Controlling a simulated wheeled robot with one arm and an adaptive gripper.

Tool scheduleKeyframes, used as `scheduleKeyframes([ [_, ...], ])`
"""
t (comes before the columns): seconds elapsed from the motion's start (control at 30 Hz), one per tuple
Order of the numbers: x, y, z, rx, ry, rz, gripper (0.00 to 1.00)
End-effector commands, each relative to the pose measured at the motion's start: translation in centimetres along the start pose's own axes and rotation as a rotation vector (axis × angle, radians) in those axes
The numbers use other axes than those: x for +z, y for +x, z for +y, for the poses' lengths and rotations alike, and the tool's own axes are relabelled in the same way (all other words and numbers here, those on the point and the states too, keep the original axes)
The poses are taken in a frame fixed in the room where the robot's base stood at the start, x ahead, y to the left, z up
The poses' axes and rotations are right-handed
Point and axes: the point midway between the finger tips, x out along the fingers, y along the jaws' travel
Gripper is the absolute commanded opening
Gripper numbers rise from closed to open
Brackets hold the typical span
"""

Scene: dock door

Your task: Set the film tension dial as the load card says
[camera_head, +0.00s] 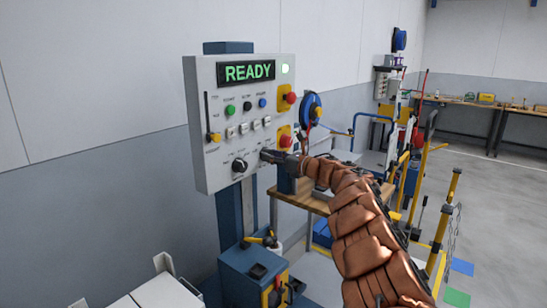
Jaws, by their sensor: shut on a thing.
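A light grey control panel (205,165) stands on a blue post, with a green "READY" display (249,72) and a lit green lamp at its top right. A black dial (240,165) with a light pointer mark sits low on its face. My gripper (266,156) reaches in from the right and is shut at the panel's lower right, on a dial it mostly hides. The labels are too small to read, so I cannot tell which dial is film tension. I cannot make out a load card.
The panel also carries a yellow-handled slider (213,138), coloured buttons, small white switches and a red emergency button (290,97). A blue machine box (240,283) stands below. A wooden table (291,198) and yellow posts (440,235) are to the right. Open floor lies farther right.

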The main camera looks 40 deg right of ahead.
Motion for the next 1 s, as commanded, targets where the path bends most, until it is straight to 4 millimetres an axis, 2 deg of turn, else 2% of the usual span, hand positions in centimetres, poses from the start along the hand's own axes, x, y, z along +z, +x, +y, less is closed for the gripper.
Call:
scheduleKeyframes([
  [0.37,-0.16,0.04,0.07,0.001,0.144,-0.001,0.07],
  [1.0,0.17,0.04,-0.01,-0.001,0.735,-0.001,0.07],
])
